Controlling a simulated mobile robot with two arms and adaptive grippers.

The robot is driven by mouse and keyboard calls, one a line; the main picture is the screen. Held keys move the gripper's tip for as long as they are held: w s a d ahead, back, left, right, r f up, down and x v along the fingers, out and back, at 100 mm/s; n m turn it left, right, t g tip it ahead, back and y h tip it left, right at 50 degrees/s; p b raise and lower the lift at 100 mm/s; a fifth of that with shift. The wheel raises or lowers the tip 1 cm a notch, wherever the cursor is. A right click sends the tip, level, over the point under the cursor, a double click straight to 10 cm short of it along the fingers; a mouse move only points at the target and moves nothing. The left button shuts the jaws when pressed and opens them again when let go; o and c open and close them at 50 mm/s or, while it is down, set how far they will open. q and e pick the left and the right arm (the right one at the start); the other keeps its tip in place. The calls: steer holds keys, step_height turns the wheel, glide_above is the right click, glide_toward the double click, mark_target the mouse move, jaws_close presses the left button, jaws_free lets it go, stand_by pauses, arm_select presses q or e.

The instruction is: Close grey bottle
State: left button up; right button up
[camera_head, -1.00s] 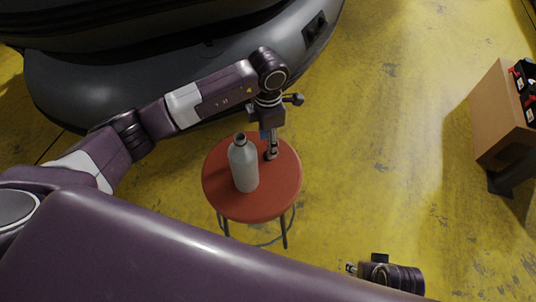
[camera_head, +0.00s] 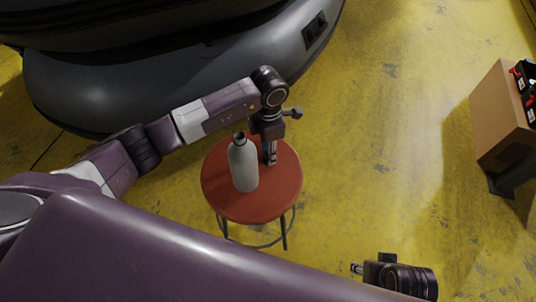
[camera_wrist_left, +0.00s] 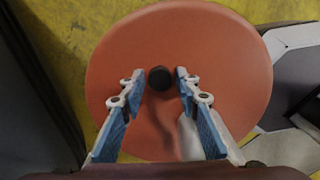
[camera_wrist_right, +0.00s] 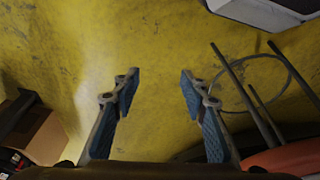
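The grey bottle (camera_head: 243,167) stands upright on a round red stool (camera_head: 248,207); its top looks dark. In the left wrist view the pale bottle (camera_wrist_left: 190,140) shows only partly, behind the right-hand finger. A small round black cap (camera_wrist_left: 160,78) lies on the stool seat. My left gripper (camera_head: 270,160) points down at the stool, just right of the bottle. In its wrist view the left gripper (camera_wrist_left: 159,80) is open, with the cap between its fingertips and narrow gaps on both sides. My right gripper (camera_wrist_right: 158,80) is open and empty above the floor.
A big dark inflatable boat (camera_head: 180,75) lies behind the stool. A cardboard box (camera_head: 500,115) with red and black items (camera_head: 526,85) stands at the far right. The yellow floor (camera_head: 390,150) between stool and box is clear.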

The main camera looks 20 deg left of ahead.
arm_select(q)
steer(key=shift+c, duration=1.3)
steer(key=shift+r, duration=0.15)
steer(key=shift+r, duration=0.25)
step_height(320, 180, up, 19)
steer(key=p, duration=0.2)
steer(key=shift+p, duration=0.4)
arm_select(e)
step_height(320, 180, down, 10)
steer(key=s, duration=0.1)
steer(key=shift+s+r+g, duration=0.2)
steer(key=shift+s+g, duration=0.05)
steer(key=shift+g, duration=0.05)
arm_select(q)
steer(key=shift+r, duration=0.15)
